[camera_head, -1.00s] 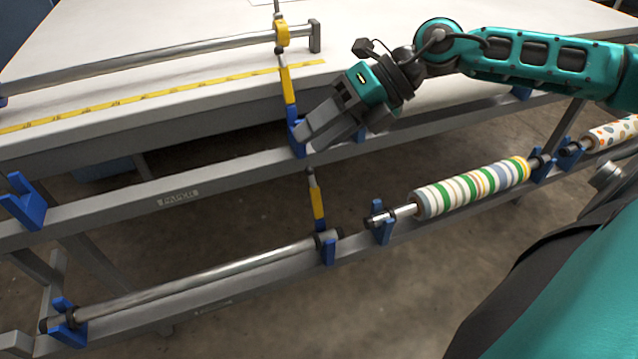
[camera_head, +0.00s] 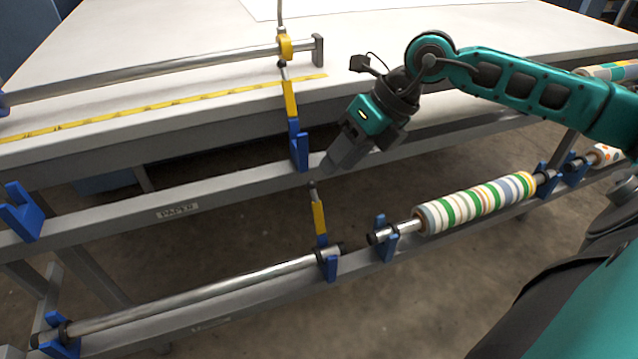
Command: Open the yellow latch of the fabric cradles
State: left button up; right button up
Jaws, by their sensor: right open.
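The upper cradle (camera_head: 299,152) is a blue bracket on the rail labelled paper, with a yellow latch (camera_head: 290,99) standing upright above it. The lower cradle (camera_head: 328,263) is blue, holds the end of a bare metal rod (camera_head: 200,296), and has a second yellow latch (camera_head: 319,217) that stands upright. My right gripper (camera_head: 332,166) is open and empty; it points down and left, just right of the upper blue bracket and above the lower latch. I cannot tell whether it touches the rail. My left gripper is not in view.
A striped fabric roll (camera_head: 478,203) rests on blue brackets right of the lower latch. A white table (camera_head: 190,60) with a yellow measuring tape (camera_head: 180,103) lies behind. Another metal bar with a yellow collar (camera_head: 284,46) crosses the table. The floor between the rails is open.

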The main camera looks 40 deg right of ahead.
aim_at(315, 190)
jog(key=x, duration=0.7)
jog(key=shift+f+b, duration=0.25)
jog(key=shift+b, duration=0.05)
jog(key=shift+w+a, duration=0.1)
jog(key=shift+a, duration=0.05)
grip_shut()
